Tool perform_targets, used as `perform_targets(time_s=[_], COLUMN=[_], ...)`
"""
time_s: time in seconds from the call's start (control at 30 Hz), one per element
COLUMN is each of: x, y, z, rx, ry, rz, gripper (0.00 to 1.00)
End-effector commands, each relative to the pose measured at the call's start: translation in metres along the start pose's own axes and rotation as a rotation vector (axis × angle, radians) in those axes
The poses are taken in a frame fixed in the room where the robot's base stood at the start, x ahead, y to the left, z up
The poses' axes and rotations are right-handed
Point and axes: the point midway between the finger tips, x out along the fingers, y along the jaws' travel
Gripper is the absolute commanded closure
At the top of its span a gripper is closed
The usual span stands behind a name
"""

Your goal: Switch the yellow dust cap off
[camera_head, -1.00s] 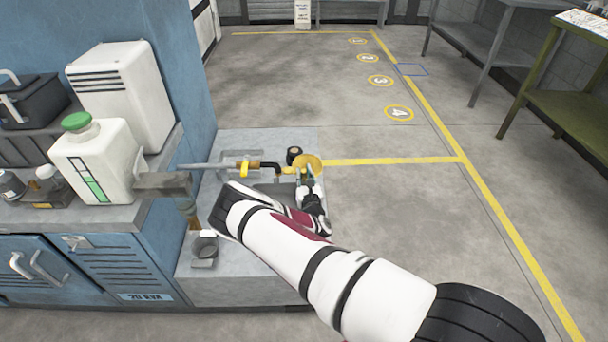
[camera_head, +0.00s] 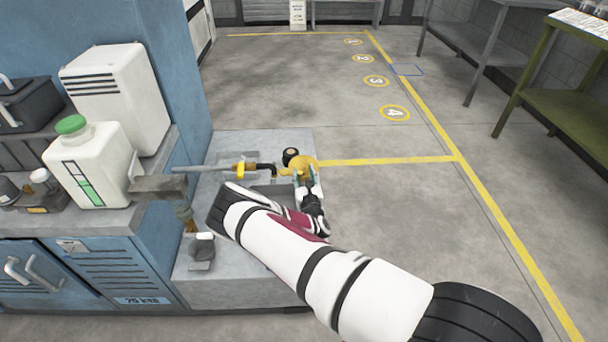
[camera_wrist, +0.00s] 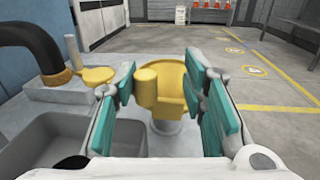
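A yellow capped fitting (camera_head: 302,162) stands on the grey block beside the workbench. It also shows in the wrist view as a rounded yellow cap (camera_wrist: 176,82) with a cylinder on its left side, on a pale round base. My gripper (camera_head: 306,178) is at this fitting. In the wrist view my gripper (camera_wrist: 165,105) is open, with its teal pads on either side of the yellow cap. The left pad is close to the cylinder; I cannot tell whether it touches. A gap shows at the right pad. A flat yellow disc (camera_wrist: 98,75) lies just left of the left finger.
A black hose (camera_wrist: 32,45) with a brass end (camera_wrist: 57,78) is at the left. A grey basin (camera_wrist: 50,130) lies below it. A white jug (camera_head: 92,165) with a green lid stands on the bench (camera_head: 110,222). The floor to the right is clear.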

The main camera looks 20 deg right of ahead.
Motion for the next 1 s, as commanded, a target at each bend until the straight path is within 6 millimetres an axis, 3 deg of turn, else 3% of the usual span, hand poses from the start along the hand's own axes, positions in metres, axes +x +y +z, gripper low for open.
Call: perform_targets(time_s=[0.17,0.4,0.6,0.8,1.0], x=[-0.022,-0.072,-0.104,-0.117,-0.118], y=[-0.001,-0.004,-0.002,-0.001,-0.001], z=[-0.002,-0.002,-0.001,0.000,0.000], rx=[-0.002,-0.005,-0.003,-0.001,-0.001], ry=[0.005,0.005,0.003,0.001,0.000], rz=[-0.003,-0.008,-0.005,-0.003,-0.002], gripper=[0.63,0.63,0.63,0.63,0.63])
